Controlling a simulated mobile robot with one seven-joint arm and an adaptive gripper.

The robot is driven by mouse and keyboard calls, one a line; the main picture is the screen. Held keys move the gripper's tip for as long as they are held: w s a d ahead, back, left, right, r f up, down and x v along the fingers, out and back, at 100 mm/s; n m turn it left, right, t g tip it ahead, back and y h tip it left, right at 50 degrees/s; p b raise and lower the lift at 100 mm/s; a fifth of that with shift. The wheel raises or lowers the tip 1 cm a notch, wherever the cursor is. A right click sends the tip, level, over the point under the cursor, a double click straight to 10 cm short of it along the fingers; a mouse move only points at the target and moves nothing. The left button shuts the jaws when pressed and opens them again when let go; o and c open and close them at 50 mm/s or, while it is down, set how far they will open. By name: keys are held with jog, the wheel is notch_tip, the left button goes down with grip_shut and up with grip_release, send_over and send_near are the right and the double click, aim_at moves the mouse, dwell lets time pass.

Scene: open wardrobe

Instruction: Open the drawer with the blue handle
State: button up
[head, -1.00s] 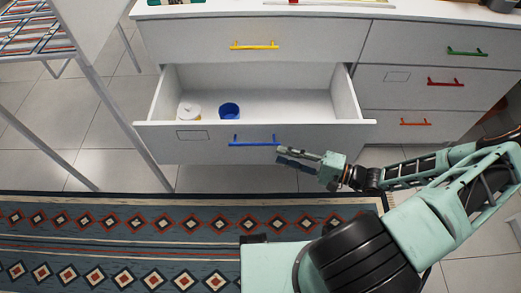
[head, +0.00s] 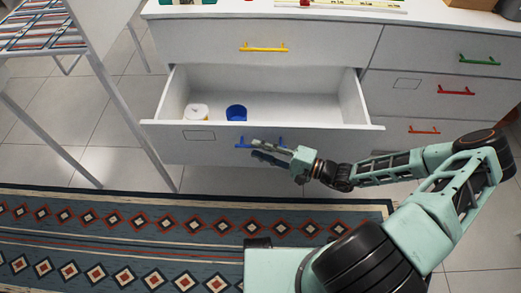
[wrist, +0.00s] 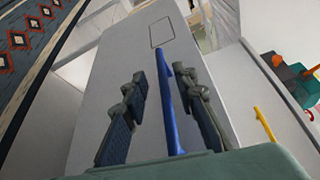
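The drawer with the blue handle (head: 240,145) stands pulled out, its inside showing; its white front panel (head: 335,143) faces me. My gripper (head: 253,149) is at the handle and overlaps its middle and right part in the head view. In the wrist view, the blue handle (wrist: 166,95) runs between the two dark fingers of my gripper (wrist: 160,88). The fingers are apart, with a gap on each side of the handle.
A white container (head: 197,112) and a blue cup (head: 236,113) are inside the open drawer. A closed drawer with a yellow handle (head: 264,48) is above. A white chair (head: 100,60) stands at left. A patterned rug (head: 130,225) lies in front.

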grip_shut()
jog(key=shift+f, duration=0.1)
jog(key=s+p, duration=0.1)
jog(key=s, duration=0.2)
jog(key=shift+s+f+p, duration=0.1)
jog(key=shift+s+p, duration=0.2)
jog(key=shift+s, duration=0.1)
jog(key=shift+c, duration=0.3)
grip_release()
jog(key=shift+o, duration=0.3)
